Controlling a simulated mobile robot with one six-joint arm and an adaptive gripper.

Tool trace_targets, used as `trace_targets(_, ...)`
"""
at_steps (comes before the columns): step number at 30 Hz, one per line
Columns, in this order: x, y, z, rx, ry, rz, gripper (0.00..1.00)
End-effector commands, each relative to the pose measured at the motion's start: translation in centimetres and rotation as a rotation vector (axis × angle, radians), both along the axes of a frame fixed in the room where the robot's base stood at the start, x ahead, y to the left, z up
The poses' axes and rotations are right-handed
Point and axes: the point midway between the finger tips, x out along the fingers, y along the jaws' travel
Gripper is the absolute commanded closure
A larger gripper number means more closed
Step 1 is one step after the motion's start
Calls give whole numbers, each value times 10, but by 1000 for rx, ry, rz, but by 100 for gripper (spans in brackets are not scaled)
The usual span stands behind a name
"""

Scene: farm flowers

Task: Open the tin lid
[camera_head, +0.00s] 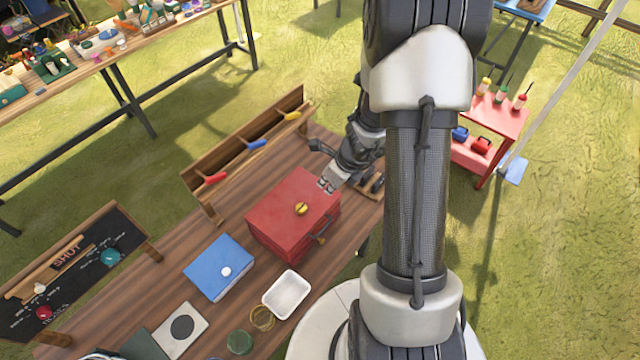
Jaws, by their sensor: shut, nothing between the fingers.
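A red box (285,222), which looks like the tin, sits on the wooden table with its lid down. A round yellow knob (301,208) is on top of the lid, and a dark handle shows on its right-hand front side. My gripper (326,185) is at the far right corner of the red box's top, shut and empty. I cannot tell whether its fingertips touch the lid edge. A flatter blue box (215,262) with a white knob (225,271) lies to the left of the red box, also closed.
A wooden rack (245,150) with red, blue and yellow handles stands behind the red box. A white tray (286,294), a grey plate with a dark disc (181,327) and round rings (262,318) lie in front. A dark board (75,265) stands at left.

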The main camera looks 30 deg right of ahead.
Motion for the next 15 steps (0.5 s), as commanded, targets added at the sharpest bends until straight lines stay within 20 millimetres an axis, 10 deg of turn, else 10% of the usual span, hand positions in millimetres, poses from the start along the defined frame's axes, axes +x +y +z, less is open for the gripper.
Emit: trace_targets(15, 5, 15, 18, -35, -55, 148, 100)
